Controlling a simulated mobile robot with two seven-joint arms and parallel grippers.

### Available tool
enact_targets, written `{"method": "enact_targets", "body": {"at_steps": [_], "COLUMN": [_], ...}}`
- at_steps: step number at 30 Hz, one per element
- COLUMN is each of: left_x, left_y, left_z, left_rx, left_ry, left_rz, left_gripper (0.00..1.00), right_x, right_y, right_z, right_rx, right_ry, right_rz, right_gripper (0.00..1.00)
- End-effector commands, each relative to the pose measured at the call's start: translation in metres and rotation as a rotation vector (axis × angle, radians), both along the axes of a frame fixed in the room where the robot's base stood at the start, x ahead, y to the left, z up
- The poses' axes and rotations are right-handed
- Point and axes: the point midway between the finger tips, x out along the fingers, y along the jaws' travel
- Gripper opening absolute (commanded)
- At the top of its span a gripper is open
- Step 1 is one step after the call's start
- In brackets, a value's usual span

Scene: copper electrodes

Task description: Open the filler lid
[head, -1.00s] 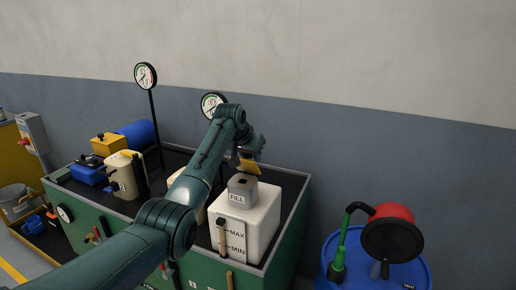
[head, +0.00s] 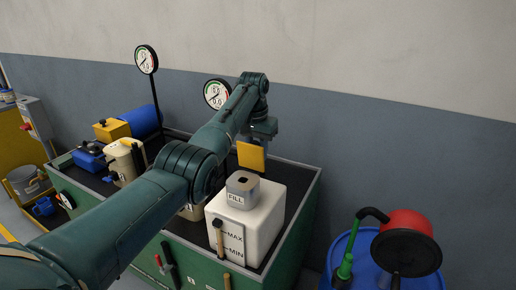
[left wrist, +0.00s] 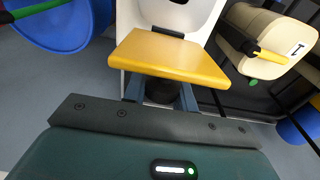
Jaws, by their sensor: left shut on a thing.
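The filler lid (head: 251,156) is a flat yellow plate. It stands steeply tilted, raised at the back of the grey filler neck (head: 236,199) marked FILL. The neck's dark square opening shows. The neck sits on a white tank (head: 264,222) with MAX and MIN marks. My left gripper (head: 261,140) is behind the lid and shut on it. In the left wrist view the lid (left wrist: 170,54) lies across the fingers (left wrist: 161,94) and hides their tips. Whether the lid touches the neck is hard to tell. My right gripper is not in view.
A round gauge (head: 217,94) stands behind my left arm. Beige (head: 124,160) and blue (head: 89,156) containers stand left on the green bench. A blue drum (head: 352,246) with a red funnel (head: 408,226) and a green-handled pump (head: 346,266) is at the right.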

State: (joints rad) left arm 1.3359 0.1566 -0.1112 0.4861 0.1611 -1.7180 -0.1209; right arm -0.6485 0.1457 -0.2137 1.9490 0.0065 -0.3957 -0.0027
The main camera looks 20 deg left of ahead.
Motion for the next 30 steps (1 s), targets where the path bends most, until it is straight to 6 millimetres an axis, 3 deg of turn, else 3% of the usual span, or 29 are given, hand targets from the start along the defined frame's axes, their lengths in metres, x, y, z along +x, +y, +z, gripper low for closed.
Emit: {"method": "enact_targets", "body": {"at_steps": [9,10,17,26,30], "left_x": [-0.001,-0.001,-0.001,-0.001,-0.001], "left_y": [0.0,0.0,0.0,0.0,0.0], "left_z": [-0.003,-0.003,-0.002,0.001,0.016], "left_rx": [0.0,0.0,0.0,0.0,0.0], "left_ry": [0.008,0.008,0.006,0.003,-0.001], "left_rz": [-0.001,-0.001,-0.001,-0.001,-0.001], "left_gripper": [0.0,0.29,0.48,0.49,0.49], "right_x": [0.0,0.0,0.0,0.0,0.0], "right_y": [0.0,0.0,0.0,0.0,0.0], "right_z": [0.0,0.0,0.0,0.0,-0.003], "right_rx": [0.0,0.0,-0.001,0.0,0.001], "right_ry": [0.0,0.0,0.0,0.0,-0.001], "right_rz": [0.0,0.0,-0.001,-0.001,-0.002], "right_gripper": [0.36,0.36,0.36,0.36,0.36]}}
